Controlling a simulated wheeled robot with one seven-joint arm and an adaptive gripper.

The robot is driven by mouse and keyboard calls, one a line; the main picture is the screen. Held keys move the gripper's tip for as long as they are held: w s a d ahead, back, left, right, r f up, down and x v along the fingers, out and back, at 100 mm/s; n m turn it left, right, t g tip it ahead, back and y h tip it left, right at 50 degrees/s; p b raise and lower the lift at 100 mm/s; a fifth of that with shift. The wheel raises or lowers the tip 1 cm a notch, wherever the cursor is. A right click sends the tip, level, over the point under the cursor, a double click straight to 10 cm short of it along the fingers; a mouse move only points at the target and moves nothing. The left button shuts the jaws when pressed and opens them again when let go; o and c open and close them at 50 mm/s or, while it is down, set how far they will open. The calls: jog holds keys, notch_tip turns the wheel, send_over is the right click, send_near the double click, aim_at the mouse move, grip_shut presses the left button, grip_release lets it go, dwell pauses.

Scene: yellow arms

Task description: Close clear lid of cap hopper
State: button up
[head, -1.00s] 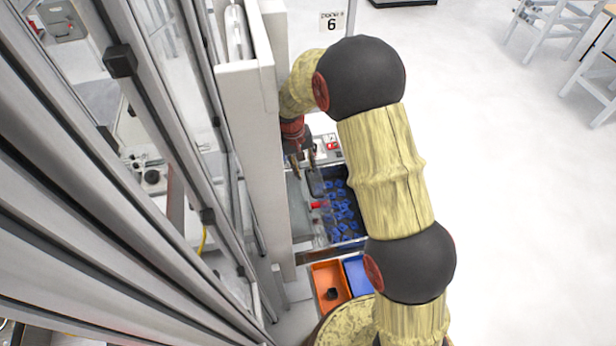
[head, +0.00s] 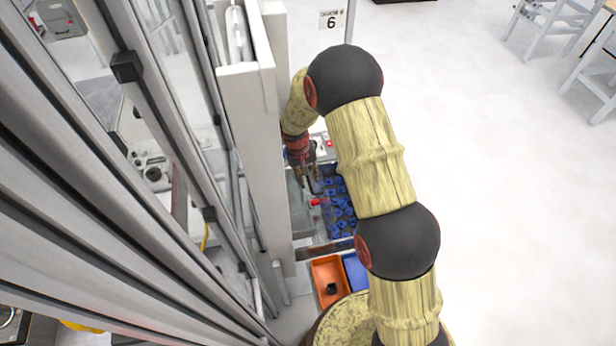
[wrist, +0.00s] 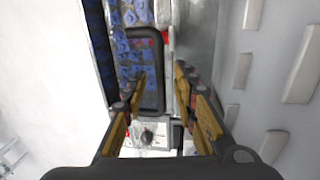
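The cap hopper (head: 353,240) is a dark bin of blue caps beside the white machine column in the head view. In the wrist view, a clear lid (wrist: 133,62) lies between the camera and the caps, which look hazy through it. A dark U-shaped handle (wrist: 159,75) shows there. My gripper (head: 313,187) is over the hopper's left side. In the wrist view, my gripper (wrist: 160,76) is open, with one finger on each side of the handle's long bar. I cannot tell whether a finger touches it. The lid's exact tilt is unclear.
A red part (head: 316,202) sits at the hopper's left edge. An orange bin (head: 322,270) and a blue bin (head: 357,273) stand in front of the hopper. The white column (head: 250,150) rises close on the left. Open floor lies to the right.

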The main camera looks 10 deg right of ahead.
jog(key=shift+c, duration=0.8)
grip_shut()
